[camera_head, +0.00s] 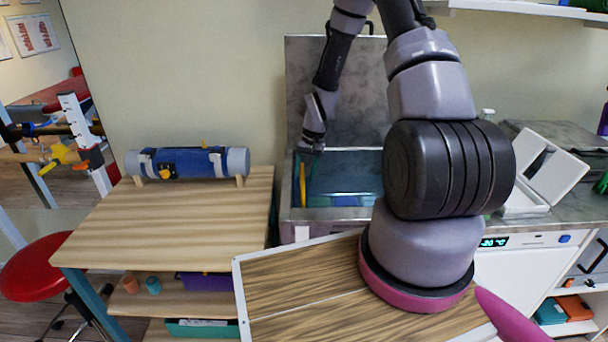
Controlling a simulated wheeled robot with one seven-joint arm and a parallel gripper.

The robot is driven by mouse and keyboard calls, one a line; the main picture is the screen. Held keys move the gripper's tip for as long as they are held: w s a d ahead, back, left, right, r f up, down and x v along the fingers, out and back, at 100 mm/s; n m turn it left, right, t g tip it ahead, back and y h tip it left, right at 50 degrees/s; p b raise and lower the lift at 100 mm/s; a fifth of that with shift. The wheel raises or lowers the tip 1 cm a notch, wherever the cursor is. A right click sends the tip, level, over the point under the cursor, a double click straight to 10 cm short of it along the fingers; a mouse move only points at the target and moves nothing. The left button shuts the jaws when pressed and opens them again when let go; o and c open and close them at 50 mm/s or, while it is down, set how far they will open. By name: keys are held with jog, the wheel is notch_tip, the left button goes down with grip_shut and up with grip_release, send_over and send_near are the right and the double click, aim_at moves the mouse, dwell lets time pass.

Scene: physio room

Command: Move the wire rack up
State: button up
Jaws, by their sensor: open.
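An open steel tank (340,214) stands against the wall behind my base, with its grey lid (305,80) raised at the back. Blue-green water or packs (345,170) show inside it. A yellow piece (302,184) stands upright at its left inner side. I cannot clearly make out the wire rack; it may be inside the tank, partly hidden by my arm. My gripper (310,149) points down over the tank's back left corner and is open. Its fingers are small and dark here, and I see nothing held between them.
A wooden table (170,225) on the left bears a blue roller-like device (190,162). A red stool (35,278) stands at far left. On the right, a counter holds an open white box (550,165). A shelf (520,8) hangs at upper right. My arm blocks the tank's right side.

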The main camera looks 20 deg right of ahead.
jog(key=shift+f, duration=0.1)
grip_shut()
dwell(1.4)
